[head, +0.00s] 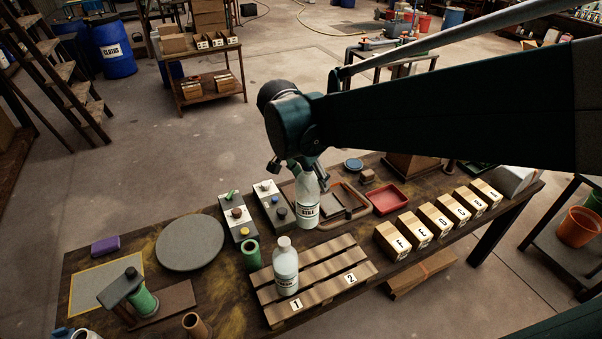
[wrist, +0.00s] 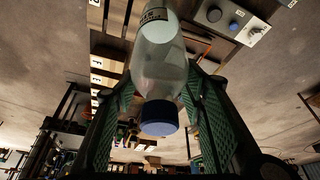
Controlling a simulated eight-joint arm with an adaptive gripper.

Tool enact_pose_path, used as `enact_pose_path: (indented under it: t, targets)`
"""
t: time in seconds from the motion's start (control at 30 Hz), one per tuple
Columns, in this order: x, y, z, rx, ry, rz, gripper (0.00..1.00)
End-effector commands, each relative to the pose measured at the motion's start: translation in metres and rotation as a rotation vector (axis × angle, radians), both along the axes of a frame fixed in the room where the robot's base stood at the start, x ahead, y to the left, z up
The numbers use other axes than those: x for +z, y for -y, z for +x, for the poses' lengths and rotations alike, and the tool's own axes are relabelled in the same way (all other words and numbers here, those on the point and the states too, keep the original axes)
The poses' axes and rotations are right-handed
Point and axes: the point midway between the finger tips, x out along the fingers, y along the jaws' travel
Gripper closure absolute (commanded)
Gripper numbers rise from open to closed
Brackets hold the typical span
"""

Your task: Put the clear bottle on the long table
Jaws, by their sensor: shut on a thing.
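My gripper (head: 304,172) is shut on a clear bottle (head: 308,205) with a dark-lettered label, gripping its upper part from above. The bottle is roughly upright over the long table (head: 225,302), between the pallet and the brown tray; I cannot tell whether its base touches anything. In the wrist view the bottle (wrist: 160,60) sits between the green finger pads, with its blue cap (wrist: 159,117) towards me.
The wooden pallet (head: 340,256) has bare slats near number 2. Lettered boxes (head: 437,219) line the right side. A red tray (head: 386,199), control boxes (head: 237,221), a green cylinder (head: 251,255) and a round grey disc (head: 190,243) also occupy the table.

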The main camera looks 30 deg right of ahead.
Motion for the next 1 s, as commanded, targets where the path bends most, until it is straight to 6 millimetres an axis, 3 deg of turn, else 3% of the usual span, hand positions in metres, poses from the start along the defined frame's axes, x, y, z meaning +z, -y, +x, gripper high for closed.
enact_pose_path:
  t: [0.5,1.0]
  targets:
    - [0.018,-0.097,0.095,0.087,-0.001,0.003,0.83]
    - [0.019,-0.214,0.166,0.170,-0.001,0.003,0.83]
